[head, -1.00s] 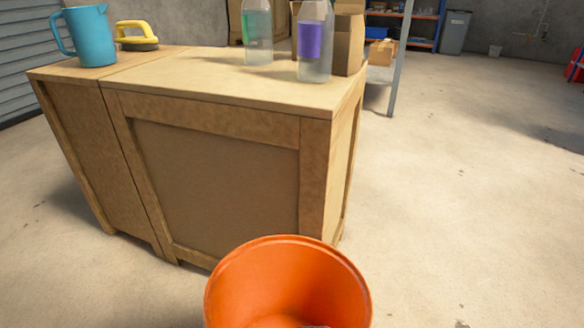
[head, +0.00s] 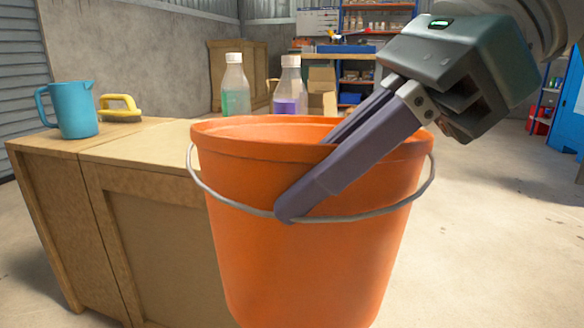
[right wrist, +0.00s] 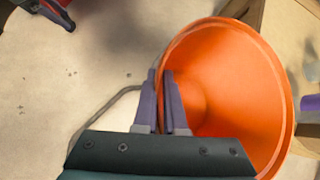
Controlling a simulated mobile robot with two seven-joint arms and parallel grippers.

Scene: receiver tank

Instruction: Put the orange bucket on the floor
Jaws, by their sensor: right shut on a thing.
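The orange bucket (head: 310,265) hangs upright, large in the middle of the head view, in front of the wooden cabinet and hiding part of it. Its wire handle hangs down around its outside. My right gripper (head: 298,190) comes in from the upper right and is shut on the bucket's rim, one finger outside and the other inside. The right wrist view shows the bucket (right wrist: 240,90) from above, with its wall between the fingers (right wrist: 165,85). The bucket's base is out of view in the head view.
The wooden cabinet (head: 125,158) carries a blue pitcher (head: 72,110), a yellow-handled brush (head: 119,107) and two bottles (head: 236,85) (head: 288,85). Bare concrete floor (head: 470,240) lies open to the right. Shelving (head: 375,25) stands at the back.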

